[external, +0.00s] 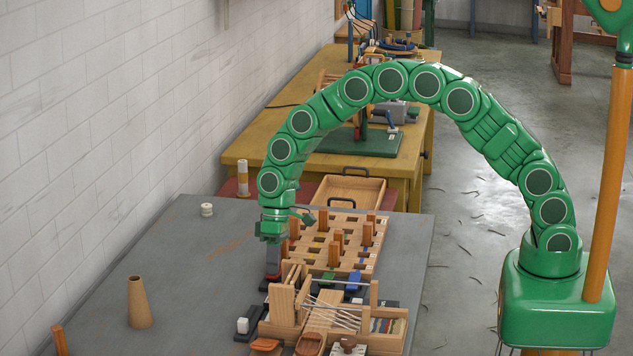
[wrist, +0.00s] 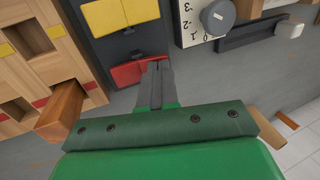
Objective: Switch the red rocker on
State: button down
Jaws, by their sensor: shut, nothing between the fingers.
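The red rocker's right end is partly hidden by my fingers. My gripper (wrist: 158,68) is shut and empty, its narrow grey fingertips at the right end of the red rocker. I cannot tell whether they touch it or hover just above. Which way the rocker is tipped is not clear. In the external view my gripper (external: 273,272) points down low over the table, and its fingertips largely hide the rocker.
A white box with a grey dial (wrist: 218,17) stands beside the panel. A wooden peg rack (external: 345,228) with orange pegs is close to my gripper. A small wooden loom (external: 290,306) stands in front. A cardboard cone (external: 139,303) is at left; the grey table (external: 150,255) is mostly clear there.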

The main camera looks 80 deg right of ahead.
jog(key=shift+a+f+h, duration=0.2)
jog(key=shift+f+h, duration=0.1)
jog(key=shift+h, duration=0.1)
jog(key=shift+d, duration=0.1)
jog(key=shift+d+r, duration=0.25)
jog(key=shift+d, duration=0.45)
dwell(0.3)
jog(key=a+v, duration=0.3)
jog(key=v, duration=1)
jog(key=shift+r, duration=0.7)
